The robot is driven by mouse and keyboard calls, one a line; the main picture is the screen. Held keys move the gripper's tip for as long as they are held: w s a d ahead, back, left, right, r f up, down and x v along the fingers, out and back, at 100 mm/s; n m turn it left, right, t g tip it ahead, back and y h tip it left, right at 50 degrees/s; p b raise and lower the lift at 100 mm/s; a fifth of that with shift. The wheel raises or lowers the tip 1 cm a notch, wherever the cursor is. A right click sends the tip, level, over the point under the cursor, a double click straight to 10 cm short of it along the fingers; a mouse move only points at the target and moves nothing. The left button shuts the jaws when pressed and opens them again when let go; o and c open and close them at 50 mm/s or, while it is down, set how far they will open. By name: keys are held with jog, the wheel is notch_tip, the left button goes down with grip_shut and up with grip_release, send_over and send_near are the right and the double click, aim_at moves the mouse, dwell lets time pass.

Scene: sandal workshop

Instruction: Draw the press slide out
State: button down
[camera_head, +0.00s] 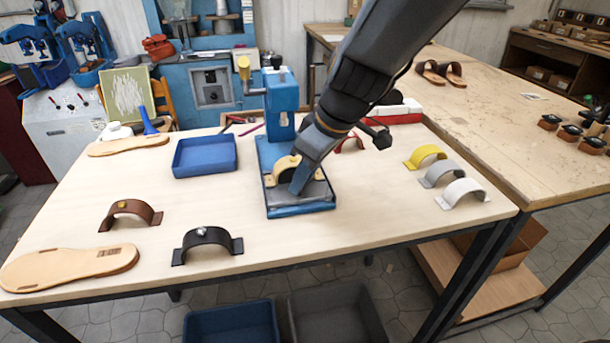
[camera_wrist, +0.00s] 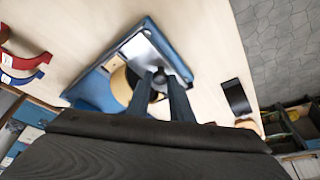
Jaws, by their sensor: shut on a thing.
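The blue press (camera_head: 280,115) stands in the middle of the workbench, its base reaching toward the front edge. The press slide (camera_head: 318,194) is a grey metal plate lying on that base; it also shows in the wrist view (camera_wrist: 139,48). A cream arched strap (camera_head: 283,166) sits on the slide, partly hidden by my gripper. My gripper (camera_head: 297,190) comes down over the slide's front part. In the wrist view, my gripper's two fingers (camera_wrist: 160,76) are closed around a small dark knob on the slide. The knob is hidden in the head view.
A blue tray (camera_head: 205,172) lies left of the press. Brown (camera_head: 131,211) and black (camera_head: 208,237) arched straps lie front left, beside a tan sole (camera_head: 70,267). Yellow, grey and white straps (camera_head: 441,174) stand to the right. Bench in front of the press is clear.

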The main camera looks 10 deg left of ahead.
jog(key=c, duration=1.6)
grip_release()
jog(key=shift+s, duration=0.25)
jog(key=shift+d, duration=0.1)
jog(key=v, duration=0.8)
jog(key=shift+b, duration=0.4)
